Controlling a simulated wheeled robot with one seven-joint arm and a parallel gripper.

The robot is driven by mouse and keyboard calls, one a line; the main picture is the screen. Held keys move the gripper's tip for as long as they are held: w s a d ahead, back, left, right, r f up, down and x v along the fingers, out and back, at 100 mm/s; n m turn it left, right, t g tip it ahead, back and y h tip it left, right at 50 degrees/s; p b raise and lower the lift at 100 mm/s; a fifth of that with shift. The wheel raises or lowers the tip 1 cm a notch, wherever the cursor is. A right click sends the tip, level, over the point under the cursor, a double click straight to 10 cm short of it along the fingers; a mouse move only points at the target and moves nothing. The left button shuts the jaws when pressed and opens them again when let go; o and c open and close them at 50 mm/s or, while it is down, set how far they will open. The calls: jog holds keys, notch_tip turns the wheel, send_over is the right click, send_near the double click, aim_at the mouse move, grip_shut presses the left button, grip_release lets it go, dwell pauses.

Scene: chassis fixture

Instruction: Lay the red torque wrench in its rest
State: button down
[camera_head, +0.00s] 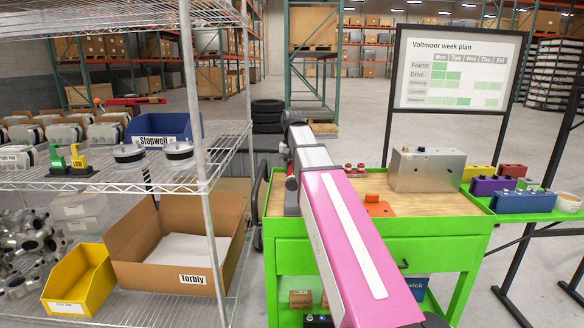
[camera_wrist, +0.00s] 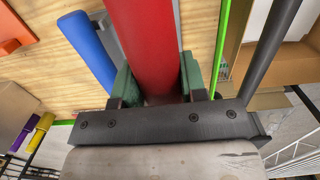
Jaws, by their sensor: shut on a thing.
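The red torque wrench (camera_wrist: 145,40) shows in the wrist view as a thick red bar running up out of the picture. My gripper (camera_wrist: 157,88) is shut on it, with a green-padded finger on each side. The wrench is over the wooden top of the green cart (camera_wrist: 195,25); whether it touches anything below cannot be told. A blue bar (camera_wrist: 87,48) lies beside it on the left, with a grey piece (camera_wrist: 108,35) partly showing between them. This grey piece may be part of a rest, but it is mostly covered.
An orange plate (camera_head: 379,209) and a metal box (camera_head: 427,170) stand on the cart top (camera_head: 440,204). A wire rack (camera_head: 205,100) with a cardboard box (camera_head: 135,262) stands close on the left.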

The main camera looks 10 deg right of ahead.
jog(key=shift+f, duration=2.2)
jog(key=shift+f, duration=1.7)
jog(key=c, duration=0.6)
grip_release()
jog(key=shift+r, duration=4.5)
